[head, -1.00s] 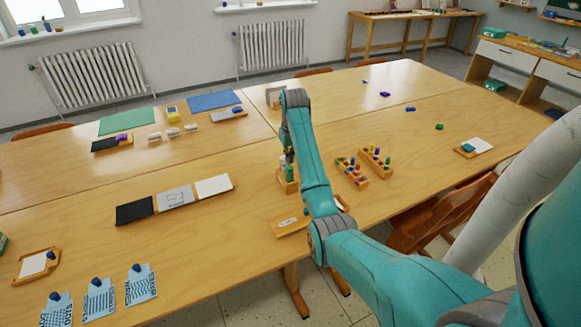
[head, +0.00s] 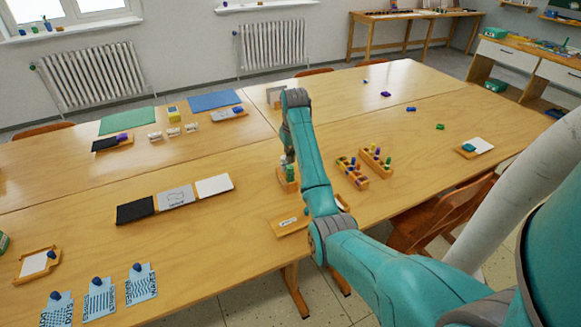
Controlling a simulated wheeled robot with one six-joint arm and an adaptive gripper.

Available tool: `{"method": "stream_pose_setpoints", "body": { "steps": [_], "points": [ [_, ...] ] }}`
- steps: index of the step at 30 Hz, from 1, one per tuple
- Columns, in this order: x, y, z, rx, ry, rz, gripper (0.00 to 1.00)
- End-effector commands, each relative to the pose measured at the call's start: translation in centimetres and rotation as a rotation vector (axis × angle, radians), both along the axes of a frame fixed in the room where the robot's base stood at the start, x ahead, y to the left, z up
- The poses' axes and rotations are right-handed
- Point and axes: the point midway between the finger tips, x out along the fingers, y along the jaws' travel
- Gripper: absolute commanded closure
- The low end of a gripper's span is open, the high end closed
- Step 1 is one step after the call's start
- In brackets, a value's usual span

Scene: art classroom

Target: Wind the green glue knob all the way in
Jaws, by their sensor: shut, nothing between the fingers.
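A small wooden holder (head: 288,186) stands on the table just left of my arm. A green glue stick (head: 291,172) stands upright in it, with a pale piece (head: 283,161) beside it at the left. The green knob is too small to make out. My gripper (head: 288,153) is at the end of my arm, just above or beside the glue stick; it is small and partly hidden by the arm. It looks shut and empty. I cannot tell whether it touches the glue.
Right of my arm are two wooden racks with coloured pieces (head: 352,173). A wooden tray (head: 290,222) lies in front of the holder, partly behind my arm. Black, grey and white cards (head: 175,197) lie to the left. The table between is clear.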

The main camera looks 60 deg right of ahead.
Motion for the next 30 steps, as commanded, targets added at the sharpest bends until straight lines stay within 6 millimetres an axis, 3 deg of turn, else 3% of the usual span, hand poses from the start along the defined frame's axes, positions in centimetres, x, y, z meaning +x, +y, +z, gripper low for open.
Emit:
{"method": "stream_pose_setpoints", "body": {
  "steps": [30],
  "points": [
    [0.0, 0.0, -1.0, 0.001, 0.001, 0.0, 1.0]
  ]
}}
